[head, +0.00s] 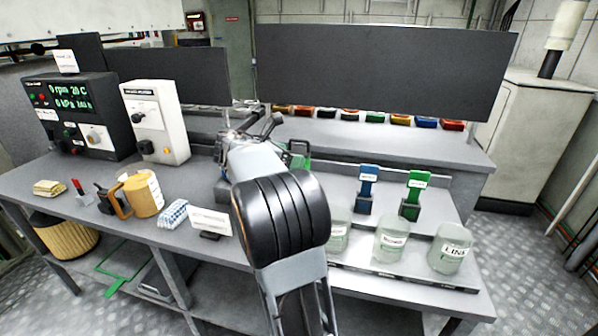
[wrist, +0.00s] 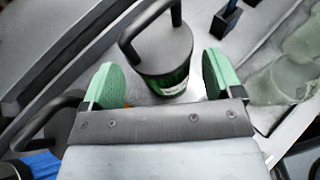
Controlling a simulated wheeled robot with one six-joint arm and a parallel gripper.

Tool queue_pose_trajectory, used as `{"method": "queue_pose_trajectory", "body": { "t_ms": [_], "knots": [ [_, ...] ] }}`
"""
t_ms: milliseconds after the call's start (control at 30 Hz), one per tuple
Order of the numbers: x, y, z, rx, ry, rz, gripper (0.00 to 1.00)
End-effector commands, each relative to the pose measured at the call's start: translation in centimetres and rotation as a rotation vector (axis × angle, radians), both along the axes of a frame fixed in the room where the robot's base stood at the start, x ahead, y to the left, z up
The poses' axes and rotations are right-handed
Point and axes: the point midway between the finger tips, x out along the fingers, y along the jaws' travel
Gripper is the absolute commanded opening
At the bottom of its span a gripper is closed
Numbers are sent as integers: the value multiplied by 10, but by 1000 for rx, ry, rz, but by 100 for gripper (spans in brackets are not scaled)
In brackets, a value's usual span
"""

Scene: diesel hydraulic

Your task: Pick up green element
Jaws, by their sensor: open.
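The green element is a dark cylinder with a loop handle on top and a green band with a white label (wrist: 165,55). In the wrist view it stands just ahead of my gripper, between the lines of the two fingers. In the head view its handle and a bit of green (head: 299,150) show just behind my arm, which hides the rest. My gripper (wrist: 162,82) is open, with pale green pads on either side.
Blue (head: 366,186) and green (head: 412,194) labelled tools stand upright to the right. Several glass jars (head: 391,240) line the front of the bench (head: 195,190). A dark control box (head: 75,117) and a white device (head: 155,122) stand at left. A blue part (wrist: 42,165) lies at lower left in the wrist view.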

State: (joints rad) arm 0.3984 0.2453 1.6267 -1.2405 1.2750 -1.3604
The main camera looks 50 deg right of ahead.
Motion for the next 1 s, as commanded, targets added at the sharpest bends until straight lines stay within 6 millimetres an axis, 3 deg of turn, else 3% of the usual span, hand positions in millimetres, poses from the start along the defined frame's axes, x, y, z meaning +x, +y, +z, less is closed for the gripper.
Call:
{"method": "queue_pose_trajectory", "body": {
  "t_ms": [300,600,1000],
  "knots": [
    [-7,-34,-15,-1,0,-2,85],
    [-7,-36,-15,0,-1,0,85],
    [-7,-35,-15,0,-1,0,47]
  ]
}}
